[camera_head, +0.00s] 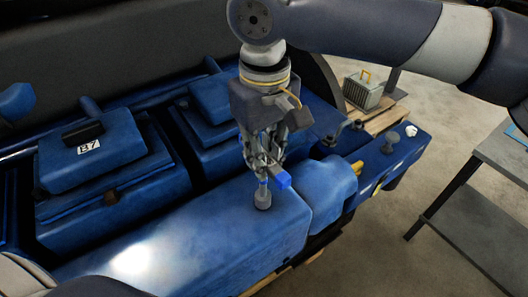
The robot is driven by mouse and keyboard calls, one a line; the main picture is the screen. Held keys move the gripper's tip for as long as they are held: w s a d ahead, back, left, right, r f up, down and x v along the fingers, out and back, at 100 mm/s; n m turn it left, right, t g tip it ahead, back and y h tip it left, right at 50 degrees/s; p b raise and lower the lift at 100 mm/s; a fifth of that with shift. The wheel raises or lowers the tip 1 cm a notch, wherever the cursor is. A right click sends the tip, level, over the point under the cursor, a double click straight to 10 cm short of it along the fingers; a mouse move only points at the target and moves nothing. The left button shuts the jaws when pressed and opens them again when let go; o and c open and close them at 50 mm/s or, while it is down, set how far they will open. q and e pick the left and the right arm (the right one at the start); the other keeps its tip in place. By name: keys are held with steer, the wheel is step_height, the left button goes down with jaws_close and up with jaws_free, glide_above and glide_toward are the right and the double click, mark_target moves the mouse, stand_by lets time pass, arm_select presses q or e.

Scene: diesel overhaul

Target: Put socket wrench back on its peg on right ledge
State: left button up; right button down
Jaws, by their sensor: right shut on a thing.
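My right gripper (265,165) points down over the blue engine casing near the middle of the view. It is shut on the socket wrench (283,180), which has a bright blue end. A dark round socket end (262,199) hangs below the fingers, close to the casing top; I cannot tell whether it touches. The fingers hide part of the wrench. The right ledge (400,153) is the blue shelf to the right of the gripper. A grey upright piece (390,141) stands on it; I cannot tell whether it is the peg. My left gripper is not in view.
A white piece (411,131) sits at the ledge's far corner, and yellow parts (357,168) show at its near side. A grey table (480,205) is at right, with open floor between. A grey box (367,89) stands behind.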

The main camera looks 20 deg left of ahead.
steer(key=shift+f, duration=0.4)
steer(key=c, duration=1.6)
jaws_free()
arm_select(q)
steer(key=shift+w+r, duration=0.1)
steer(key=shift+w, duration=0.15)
arm_select(e)
steer(key=shift+o, duration=0.3)
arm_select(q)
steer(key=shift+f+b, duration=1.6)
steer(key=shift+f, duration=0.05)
arm_select(e)
step_height(320, 180, up, 13)
